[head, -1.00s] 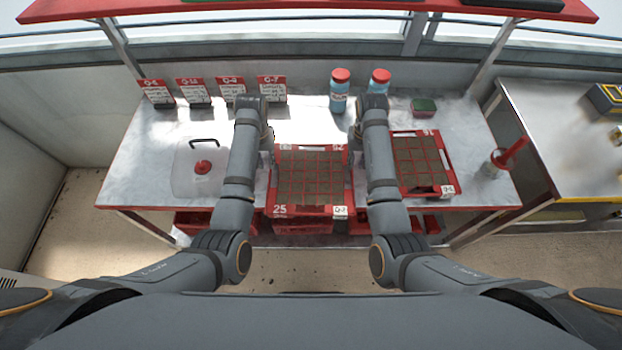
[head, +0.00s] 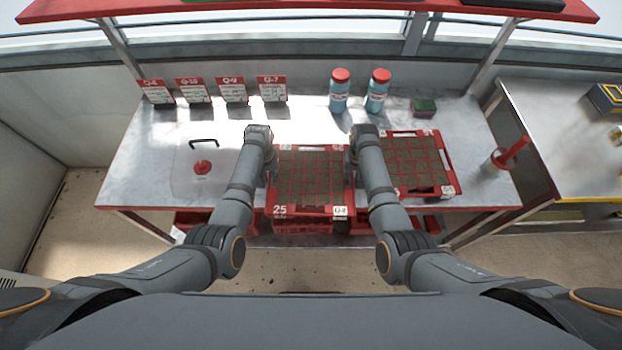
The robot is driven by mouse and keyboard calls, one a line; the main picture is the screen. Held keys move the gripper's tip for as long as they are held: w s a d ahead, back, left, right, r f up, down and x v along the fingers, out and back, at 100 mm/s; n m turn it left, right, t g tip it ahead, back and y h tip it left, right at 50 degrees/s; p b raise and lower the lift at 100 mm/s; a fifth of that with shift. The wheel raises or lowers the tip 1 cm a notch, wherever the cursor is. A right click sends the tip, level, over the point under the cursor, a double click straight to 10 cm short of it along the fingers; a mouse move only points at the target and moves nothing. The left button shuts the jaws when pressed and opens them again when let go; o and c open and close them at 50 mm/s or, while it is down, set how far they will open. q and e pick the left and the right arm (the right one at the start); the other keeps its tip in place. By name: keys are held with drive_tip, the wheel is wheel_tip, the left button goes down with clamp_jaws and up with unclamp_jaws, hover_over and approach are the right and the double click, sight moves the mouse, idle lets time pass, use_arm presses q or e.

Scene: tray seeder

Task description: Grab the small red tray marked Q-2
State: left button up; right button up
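A red tray (head: 308,211) with a grid of soil-filled cells lies in the middle of the bench near its front edge. It has "25" at its front left corner and a small white label at its front right that seems to read Q-2. My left gripper (head: 266,180) points down at the tray's left side, and my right gripper (head: 353,180) at its right side. The wrists hide most of both grippers' fingers, so I cannot tell whether they touch the tray or are open.
A second red tray (head: 447,190) stands close on the right, beside my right arm. A clear lidded container (head: 182,180) is at left. Sign cards (head: 233,92), two blue bottles (head: 338,97) and a green-topped box (head: 424,105) stand behind. A red-handled tool (head: 510,153) is at right.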

use_arm(q)
clamp_jaws()
use_arm(e)
clamp_jaws()
use_arm(q)
drive_tip(key=shift+r, duration=0.15)
use_arm(e)
drive_tip(key=shift+r, duration=0.15)
